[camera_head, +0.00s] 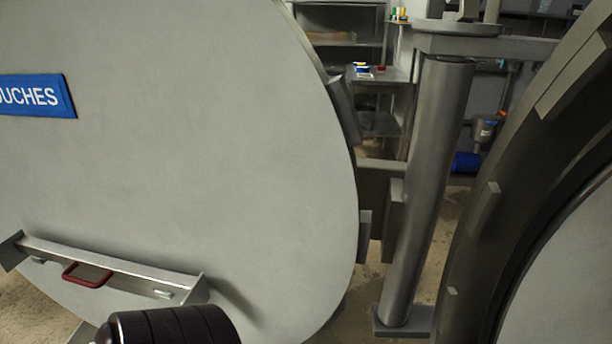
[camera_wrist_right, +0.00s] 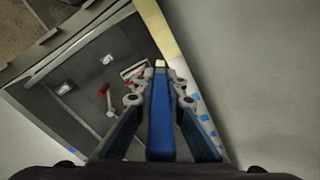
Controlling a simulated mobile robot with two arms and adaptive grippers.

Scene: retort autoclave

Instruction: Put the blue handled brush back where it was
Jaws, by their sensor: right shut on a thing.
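In the right wrist view, my right gripper (camera_wrist_right: 160,88) is shut on the blue handled brush (camera_wrist_right: 160,118). The blue handle runs lengthwise between the two fingers, with a small pale end (camera_wrist_right: 160,64) beyond them. The bristles cannot be made out. The brush is over a grey tray-like holder (camera_wrist_right: 40,107); whether it touches the holder is unclear. In the head view, a metal holder (camera_head: 120,264) sits low on the big round door (camera_head: 200,150). My right gripper and the brush are not visible there. My left gripper is in neither view.
A red-handled item (camera_wrist_right: 103,90) and small pale pieces are in the holder. In the head view, a red handle (camera_head: 87,275) shows at the holder. A thick post (camera_head: 430,190) stands right of the door.

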